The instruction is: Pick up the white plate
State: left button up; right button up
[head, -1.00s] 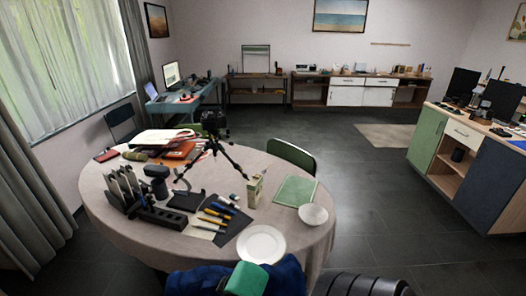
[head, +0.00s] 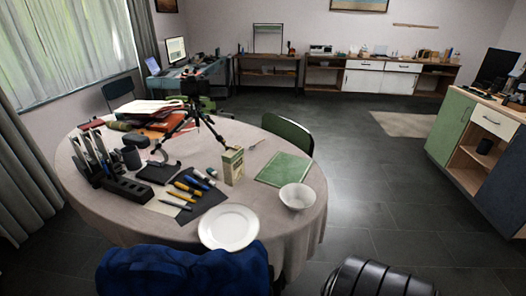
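The white plate (head: 229,228) lies flat on the near edge of the round, cloth-covered table (head: 270,222). It looks empty, and its near rim is close to the blue cloth in front. A white bowl (head: 297,197) stands to its right and slightly farther back. A dark mat (head: 208,205) with pens lies just behind and left of the plate. Neither of my grippers is in view.
A dark blue cloth (head: 185,272) rises before the table's near edge. A green book (head: 284,169), a carton (head: 233,166) and a black tripod (head: 193,115) stand or lie farther back. A green chair (head: 290,133) is behind. The floor to the right is open.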

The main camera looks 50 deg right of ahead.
aim_at(232, 227)
jog(key=k+l+u, duration=0.3)
jog(key=l, duration=0.35)
jog(key=k+l+u, duration=0.2)
jog(key=l+u, duration=0.15)
jog(key=l, duration=0.3)
jog(key=k+l+u, duration=0.3)
jog(key=l, duration=0.25)
jog(key=k+l+u, duration=0.35)
jog(key=k+u, duration=0.15)
jog(key=u, duration=0.3)
